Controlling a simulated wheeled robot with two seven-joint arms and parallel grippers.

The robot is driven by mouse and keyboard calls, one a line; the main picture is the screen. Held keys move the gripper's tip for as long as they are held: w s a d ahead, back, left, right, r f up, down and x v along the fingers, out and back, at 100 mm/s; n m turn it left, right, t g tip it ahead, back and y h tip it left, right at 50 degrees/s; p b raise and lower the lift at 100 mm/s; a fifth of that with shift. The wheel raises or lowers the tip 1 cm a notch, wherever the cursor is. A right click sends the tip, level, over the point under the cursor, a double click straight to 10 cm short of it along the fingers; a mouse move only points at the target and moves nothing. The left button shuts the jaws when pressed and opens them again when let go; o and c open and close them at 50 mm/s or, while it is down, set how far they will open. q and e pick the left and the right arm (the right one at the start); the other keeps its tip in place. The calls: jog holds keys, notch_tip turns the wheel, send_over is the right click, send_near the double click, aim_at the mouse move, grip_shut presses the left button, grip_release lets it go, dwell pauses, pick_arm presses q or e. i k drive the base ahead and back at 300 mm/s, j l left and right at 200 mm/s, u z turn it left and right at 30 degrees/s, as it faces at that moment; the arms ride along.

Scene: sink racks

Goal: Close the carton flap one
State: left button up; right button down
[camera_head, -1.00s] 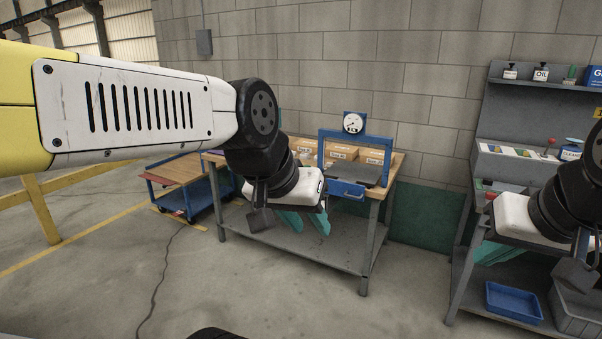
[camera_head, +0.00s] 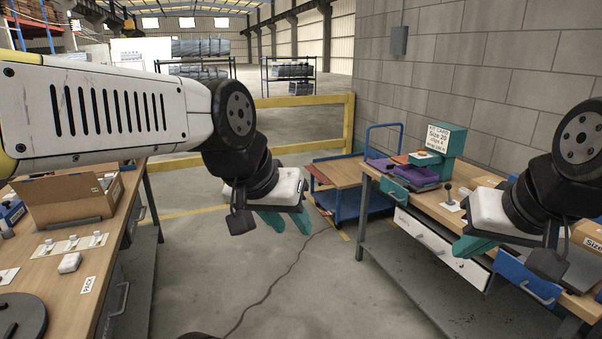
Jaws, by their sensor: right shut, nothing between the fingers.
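An open brown carton (camera_head: 70,200) stands on the wooden bench at the left, with a panel or flap raised on its near side. Which flap is flap one I cannot tell. My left gripper (camera_head: 286,221) is to the right of the carton, over the floor gap between the benches, with its teal fingers apart and nothing between them. My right gripper (camera_head: 474,246) is far from the carton, in front of the right bench, shut and empty.
The left bench (camera_head: 125,225) also holds a dark round disc (camera_head: 22,318) and small white parts. The right bench (camera_head: 425,205) carries a teal stand with a sign (camera_head: 438,150) and purple trays. A blue cart (camera_head: 352,190) stands between the benches.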

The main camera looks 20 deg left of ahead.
aim_at(40, 191)
jog(key=i+j+u, duration=0.15)
jog(key=u, duration=0.3)
jog(key=i+u, duration=0.2)
jog(key=u, duration=0.25)
jog(key=i+u, duration=0.2)
jog(key=u, duration=0.3)
jog(key=i+u, duration=0.2)
jog(key=u, duration=0.25)
jog(key=i+l+u, duration=0.15)
jog(key=u, duration=0.3)
jog(key=i+j+u, duration=0.1)
jog(key=i+u, duration=0.55)
jog(key=u, duration=0.25)
